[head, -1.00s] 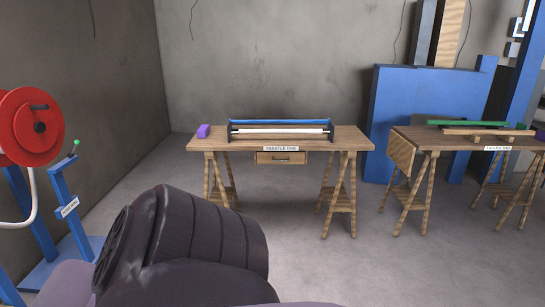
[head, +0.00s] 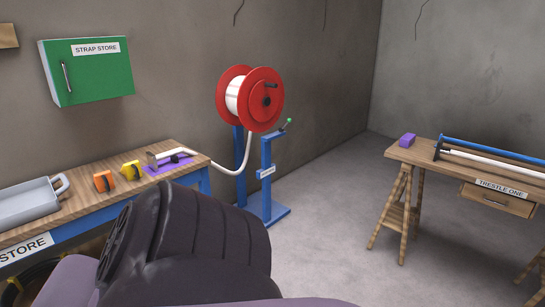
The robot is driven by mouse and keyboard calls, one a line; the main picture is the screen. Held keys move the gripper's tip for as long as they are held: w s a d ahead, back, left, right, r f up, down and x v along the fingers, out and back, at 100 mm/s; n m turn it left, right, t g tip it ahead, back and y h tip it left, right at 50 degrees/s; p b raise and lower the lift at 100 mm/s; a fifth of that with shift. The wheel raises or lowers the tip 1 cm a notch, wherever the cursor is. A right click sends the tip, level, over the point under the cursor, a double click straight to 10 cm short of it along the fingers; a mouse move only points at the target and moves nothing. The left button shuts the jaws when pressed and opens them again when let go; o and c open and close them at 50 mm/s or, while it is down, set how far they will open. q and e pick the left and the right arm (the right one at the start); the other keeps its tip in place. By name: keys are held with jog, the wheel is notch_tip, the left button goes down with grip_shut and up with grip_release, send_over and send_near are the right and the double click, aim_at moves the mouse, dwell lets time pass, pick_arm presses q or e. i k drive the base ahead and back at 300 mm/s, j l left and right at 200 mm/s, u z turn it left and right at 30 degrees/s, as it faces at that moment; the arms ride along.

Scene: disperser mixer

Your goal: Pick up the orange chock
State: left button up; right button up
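A small orange block with a dark face, which looks like the orange chock (head: 101,182), sits on the wooden-topped bench (head: 75,221) at the left. A similar yellow piece (head: 131,169) stands just to its right. Neither of my grippers is in view. A dark part of my own arm fills the lower middle and hides part of the bench front.
A grey metal tray (head: 28,202) lies left of the orange block. A red reel (head: 263,99) on a blue stand is beyond. The trestle table (head: 433,165) is right, with open floor between.

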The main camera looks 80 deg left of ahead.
aim_at(103, 182)
jog(key=u, duration=3.65)
